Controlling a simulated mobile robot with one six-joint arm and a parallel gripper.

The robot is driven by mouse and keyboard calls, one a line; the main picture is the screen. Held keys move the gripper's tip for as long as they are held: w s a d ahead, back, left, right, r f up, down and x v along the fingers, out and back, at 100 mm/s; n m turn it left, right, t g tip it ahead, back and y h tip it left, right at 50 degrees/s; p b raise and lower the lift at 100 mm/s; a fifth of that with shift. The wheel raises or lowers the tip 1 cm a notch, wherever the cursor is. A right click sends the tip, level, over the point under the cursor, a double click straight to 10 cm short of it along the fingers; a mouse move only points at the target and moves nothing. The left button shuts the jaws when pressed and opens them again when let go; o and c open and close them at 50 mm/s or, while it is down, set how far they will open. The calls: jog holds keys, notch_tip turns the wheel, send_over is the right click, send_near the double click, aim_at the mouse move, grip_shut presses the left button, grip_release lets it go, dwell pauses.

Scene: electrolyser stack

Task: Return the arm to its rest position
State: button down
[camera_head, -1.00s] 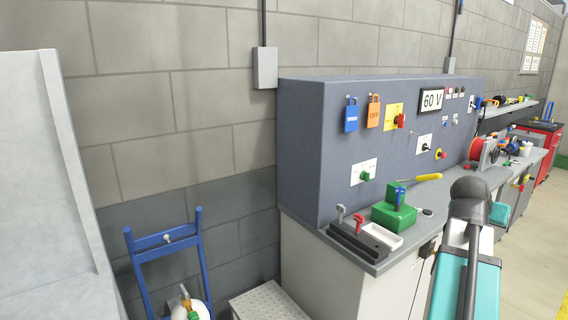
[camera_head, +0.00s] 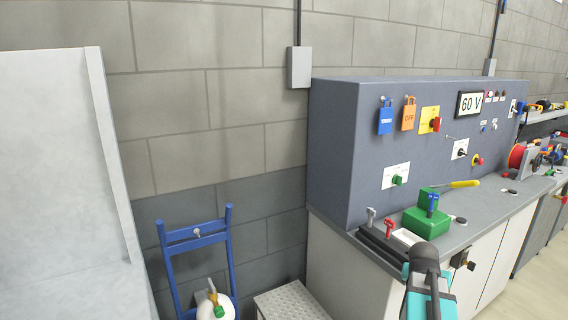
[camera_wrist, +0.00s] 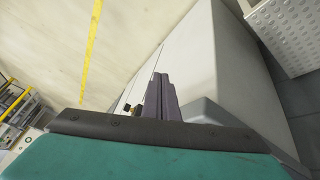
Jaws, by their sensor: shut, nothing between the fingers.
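My gripper (camera_wrist: 160,98) shows in the wrist view as two dark fingers side by side, shut with nothing between them. They point toward the pale cabinet side and the floor. In the head view my arm (camera_head: 424,278), teal with a dark rounded joint, shows at the lower right, in front of the workbench (camera_head: 470,230). My gripper's fingers cannot be made out there.
Behind stands the grey control panel (camera_head: 340,150). A blue trolley (camera_head: 195,238) and a metal step (camera_head: 292,302) stand left of it. A yellow line (camera_wrist: 90,45) marks the floor.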

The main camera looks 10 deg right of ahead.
jog(key=s+a+f+n+g+y, duration=0.2)
jog(key=a+f, duration=1)
jog(key=f, duration=0.1)
jog(key=s+a+f+n+g+y, duration=0.1)
jog(key=s+a+f+n+y, duration=0.15)
jog(key=a+f, duration=1)
jog(key=s+a+f+n+g, duration=0.2)
jog(key=s+a+f, duration=0.6)
jog(key=s, duration=0.3)
jog(key=s+a+f+n+g, duration=0.2)
jog(key=s+a+f+g, duration=0.1)
jog(key=s+a+f, duration=0.5)
jog(key=s+a+y, duration=0.1)
jog(key=s, duration=0.2)
jog(key=shift+s, duration=0.2)
